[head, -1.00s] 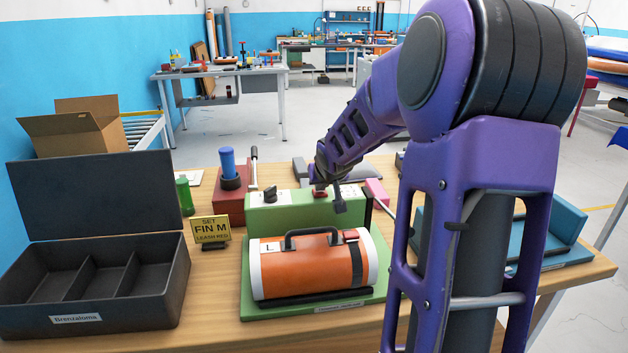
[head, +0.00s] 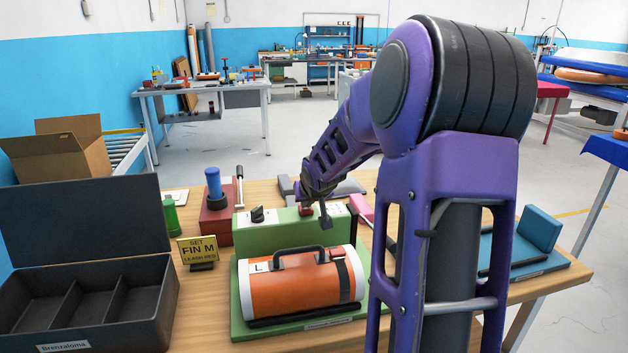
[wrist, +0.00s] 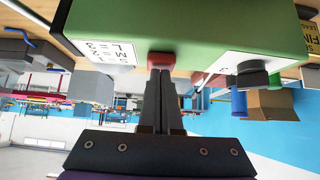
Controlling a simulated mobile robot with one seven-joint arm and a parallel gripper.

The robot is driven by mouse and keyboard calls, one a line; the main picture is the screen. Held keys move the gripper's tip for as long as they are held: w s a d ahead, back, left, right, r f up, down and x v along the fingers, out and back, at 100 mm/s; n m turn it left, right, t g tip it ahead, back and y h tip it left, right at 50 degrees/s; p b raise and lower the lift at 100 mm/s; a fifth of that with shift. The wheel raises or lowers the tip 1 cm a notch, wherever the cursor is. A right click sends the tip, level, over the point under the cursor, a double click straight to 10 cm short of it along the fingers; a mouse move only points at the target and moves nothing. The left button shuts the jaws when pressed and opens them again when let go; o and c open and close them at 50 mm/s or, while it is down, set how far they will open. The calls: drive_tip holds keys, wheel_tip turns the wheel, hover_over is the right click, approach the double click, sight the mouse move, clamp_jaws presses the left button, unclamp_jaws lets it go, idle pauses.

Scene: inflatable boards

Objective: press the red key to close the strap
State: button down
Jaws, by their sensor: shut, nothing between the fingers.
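The red key (head: 305,210) sits on top of the green box (head: 275,236), beside a white label. In the wrist view the red key (wrist: 160,60) is right at my fingertips; I cannot tell whether they press it. My gripper (head: 325,222) is shut and empty, and it also shows in the wrist view (wrist: 162,76). An orange roll (head: 300,288) with white ends and a black handle lies on a green base in front of the box. A dark strap (head: 343,278) runs over its right part.
A black knob (head: 257,214) stands on the box left of the key. A yellow sign (head: 198,250) reads "SET FIN M, LEASH RED". An open black case (head: 160,305) is at left. A blue peg (head: 214,182) rises from a red block behind.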

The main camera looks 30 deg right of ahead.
sight(307, 211)
wheel_tip(307, 211, up, 3)
drive_tip(key=shift+p, duration=0.5)
drive_tip(key=p+v, duration=0.4)
drive_tip(key=v, duration=0.6)
drive_tip(key=shift+w, duration=0.1)
